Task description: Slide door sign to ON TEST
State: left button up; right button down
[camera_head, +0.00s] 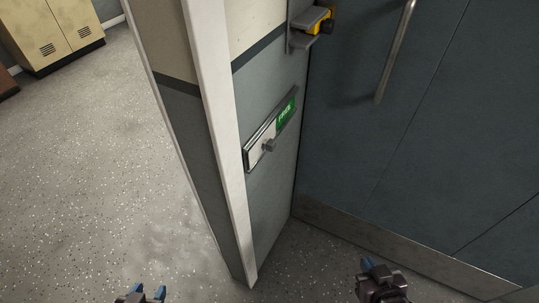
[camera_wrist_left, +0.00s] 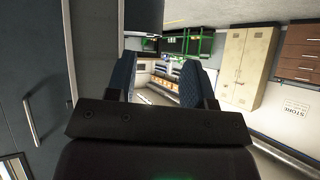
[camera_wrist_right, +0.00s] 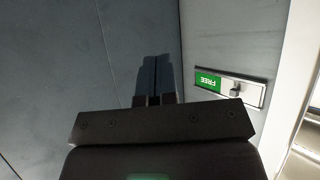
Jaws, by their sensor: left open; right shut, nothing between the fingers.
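The door sign (camera_head: 262,143) is a slim metal-framed slider on the narrow grey wall left of the blue-grey door. Its green panel (camera_head: 286,112) at the upper right end reads FREE. A grey knob (camera_head: 269,145) stands out from its pale plate. The sign also shows in the right wrist view (camera_wrist_right: 244,92), right of the fingers. My right gripper (camera_head: 368,264) is shut and empty, low in front of the door and apart from the sign. My left gripper (camera_head: 147,292) is open and empty at the bottom of the head view; its spread blue fingers show in the left wrist view (camera_wrist_left: 164,80).
The door (camera_head: 420,130) has a long vertical handle (camera_head: 396,52) and a metal kick strip. A grey bracket with a yellow item (camera_head: 317,20) is on the wall above the sign. A pale wall edge (camera_head: 215,110) juts out at left. Open floor (camera_head: 110,150) lies left; beige lockers (camera_head: 52,32) stand behind.

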aim_at(267, 150)
jog(key=w+a+r+n+t+y+b, duration=0.1)
jog(key=w+a+r+n+y+b, duration=0.15)
jog(key=w+a, duration=0.45)
pick_arm(q)
jog(key=shift+w+f+b, duration=0.15)
jog(key=shift+f+b, duration=0.15)
jog(key=shift+f, duration=0.45)
jog(key=shift+w+f+b, duration=0.1)
jog(key=shift+f+b, duration=0.2)
jog(key=shift+f, duration=0.45)
pick_arm(e)
jog(key=w+a+r+n+t+y, duration=0.1)
jog(key=a+r+n+t, duration=0.3)
jog(key=a+r+n, duration=0.8)
jog(key=shift+a+n+t, duration=0.3)
jog(key=shift+a+n, duration=0.95)
jog(key=shift+n, duration=1.3)
pick_arm(q)
jog(key=shift+d, duration=0.1)
pick_arm(e)
jog(key=shift+w, duration=0.15)
